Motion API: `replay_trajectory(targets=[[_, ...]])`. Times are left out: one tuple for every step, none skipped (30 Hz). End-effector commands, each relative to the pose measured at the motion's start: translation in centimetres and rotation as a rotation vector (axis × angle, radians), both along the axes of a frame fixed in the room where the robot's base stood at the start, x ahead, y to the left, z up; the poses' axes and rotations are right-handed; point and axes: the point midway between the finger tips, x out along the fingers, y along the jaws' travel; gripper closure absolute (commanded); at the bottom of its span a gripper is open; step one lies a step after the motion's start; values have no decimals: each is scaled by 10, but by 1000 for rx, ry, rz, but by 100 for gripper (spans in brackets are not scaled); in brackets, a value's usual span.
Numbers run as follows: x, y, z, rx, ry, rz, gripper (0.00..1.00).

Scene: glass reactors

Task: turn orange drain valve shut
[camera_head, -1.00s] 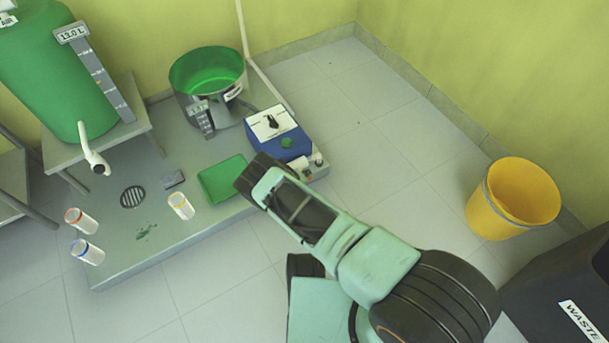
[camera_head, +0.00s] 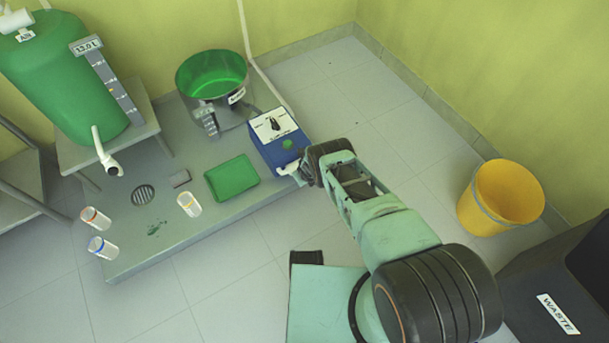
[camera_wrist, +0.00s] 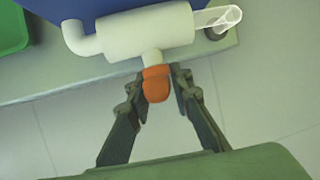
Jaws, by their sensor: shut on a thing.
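The orange drain valve handle (camera_wrist: 156,84) sticks out from a white pipe fitting (camera_wrist: 140,33) on the front of the blue box in the wrist view. My gripper (camera_wrist: 158,78) has one finger on each side of the handle and is shut on it. A clear spout (camera_wrist: 218,17) leaves the fitting to the right. In the head view my gripper (camera_head: 306,172) is at the front corner of the blue box (camera_head: 280,145), and my arm hides the handle there.
Several small vials (camera_head: 189,204) stand on the platform. A yellow bucket (camera_head: 500,198) stands on the floor to the right.

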Motion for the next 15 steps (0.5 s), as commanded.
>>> replay_trajectory(targets=[[1,-1,1,17,10,-3,100],[2,-2,1,27,16,-4,100],[1,-1,0,40,25,-2,100],[1,-1,0,49,32,0,100],[1,-1,0,59,39,0,100],[1,-1,0,71,46,0,100],[1,-1,0,80,53,-1,100],[1,-1,0,88,58,-1,100],[1,-1,0,100,66,-1,100],[1,-1,-1,106,70,-1,100],[1,-1,-1,114,76,-1,100],[1,-1,-1,122,81,-1,100],[1,-1,-1,128,85,-1,100],[0,-1,-1,133,90,-1,100],[0,-1,-1,138,93,0,100]])
